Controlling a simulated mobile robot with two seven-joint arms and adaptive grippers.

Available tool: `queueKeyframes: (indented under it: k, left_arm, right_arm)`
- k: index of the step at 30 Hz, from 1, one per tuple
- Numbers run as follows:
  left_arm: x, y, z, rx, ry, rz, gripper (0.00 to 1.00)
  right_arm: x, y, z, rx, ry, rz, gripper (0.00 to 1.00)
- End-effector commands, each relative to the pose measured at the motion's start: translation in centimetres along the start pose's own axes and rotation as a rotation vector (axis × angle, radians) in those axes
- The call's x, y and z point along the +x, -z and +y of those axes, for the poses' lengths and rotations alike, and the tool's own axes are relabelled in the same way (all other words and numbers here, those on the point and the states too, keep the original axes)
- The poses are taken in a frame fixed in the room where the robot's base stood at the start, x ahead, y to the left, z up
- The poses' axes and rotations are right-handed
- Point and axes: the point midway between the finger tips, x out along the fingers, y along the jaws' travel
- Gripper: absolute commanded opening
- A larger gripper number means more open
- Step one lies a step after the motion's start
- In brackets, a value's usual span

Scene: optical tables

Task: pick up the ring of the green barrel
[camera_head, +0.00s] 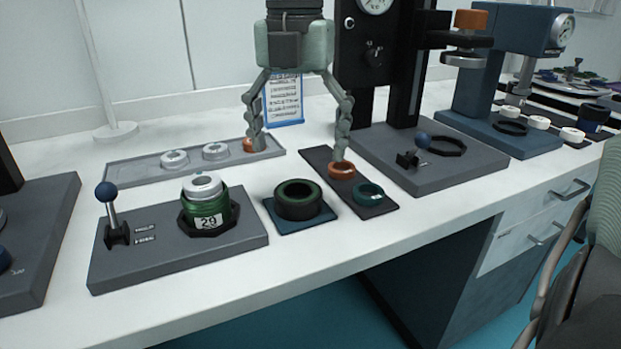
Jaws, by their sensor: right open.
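A green barrel (205,212) with a white label reading 29 stands upright in a dark holder on a grey base plate at left centre. A silver-white ring (202,186) sits on its top. A thick dark green ring (298,202) lies on a small blue mat, right of the barrel. A thinner green ring (369,193) lies on a dark tray (377,210) further right. My right gripper (298,148) comes down from the top centre, fingers spread wide and empty, behind and above the dark green ring. My left gripper is out of view.
Orange rings (341,169) show near both fingertips. A grey tray (130,172) with silver rings lies behind the barrel. A blue-knobbed lever (108,205) stands left of the barrel. A black press with a dial (372,5) rises behind right. The table's front strip is clear.

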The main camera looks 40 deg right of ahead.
Motion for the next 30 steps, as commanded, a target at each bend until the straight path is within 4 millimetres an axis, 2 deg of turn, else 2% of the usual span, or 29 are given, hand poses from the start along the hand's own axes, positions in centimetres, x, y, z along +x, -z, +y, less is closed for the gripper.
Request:
queueKeyframes:
  k: [5,14,18,21,29,30]
  left_arm:
    - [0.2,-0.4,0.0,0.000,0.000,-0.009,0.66]
    - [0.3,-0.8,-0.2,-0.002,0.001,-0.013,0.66]
    - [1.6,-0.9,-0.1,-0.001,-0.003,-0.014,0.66]
    - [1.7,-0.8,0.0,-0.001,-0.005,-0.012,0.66]
    - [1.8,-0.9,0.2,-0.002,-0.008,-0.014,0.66]
    - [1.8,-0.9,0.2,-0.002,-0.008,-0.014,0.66]
  right_arm:
    - [0.7,0.0,0.0,-0.001,0.001,0.001,0.86]
    - [4.2,-0.1,0.1,-0.001,0.003,0.005,0.86]
    - [6.4,-0.2,0.2,-0.001,0.002,0.004,0.86]
    - [7.4,-0.2,0.2,0.000,0.001,0.002,0.86]
    - [7.8,-0.3,0.2,0.001,-0.001,-0.001,0.86]
    - [7.8,-0.3,0.2,0.001,-0.001,-0.001,0.84]
